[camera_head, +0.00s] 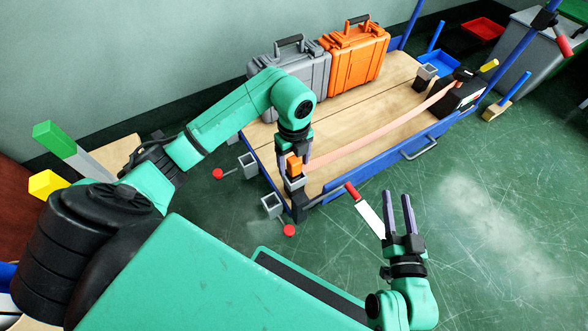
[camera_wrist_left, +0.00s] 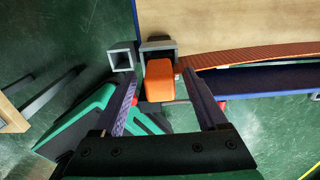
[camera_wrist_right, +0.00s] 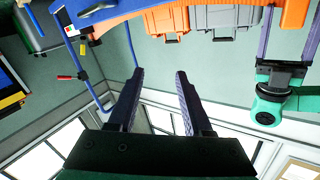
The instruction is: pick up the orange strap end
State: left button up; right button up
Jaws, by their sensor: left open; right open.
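The orange strap end (camera_head: 294,163) is a small block at the near left corner of the wooden-topped cart (camera_head: 345,120). A pale orange strap (camera_head: 385,135) runs from it along the cart to a black device (camera_head: 462,90). My left gripper (camera_head: 294,168) is open and points down at the block, a finger on either side. In the left wrist view the orange strap end (camera_wrist_left: 159,80) lies between the open fingertips (camera_wrist_left: 160,82), with a visible gap on each side. My right gripper (camera_head: 399,197) is open and empty, pointing up, beside the cart's near side.
A grey case (camera_head: 290,72) and an orange case (camera_head: 356,60) stand at the cart's back edge. Square grey posts (camera_head: 271,205) and red knobs (camera_head: 289,230) flank its near left corner. A red-handled white tool (camera_head: 368,212) is near my right gripper.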

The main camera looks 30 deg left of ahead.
pick_arm(q)
grip_shut()
jog(key=shift+r, duration=0.15)
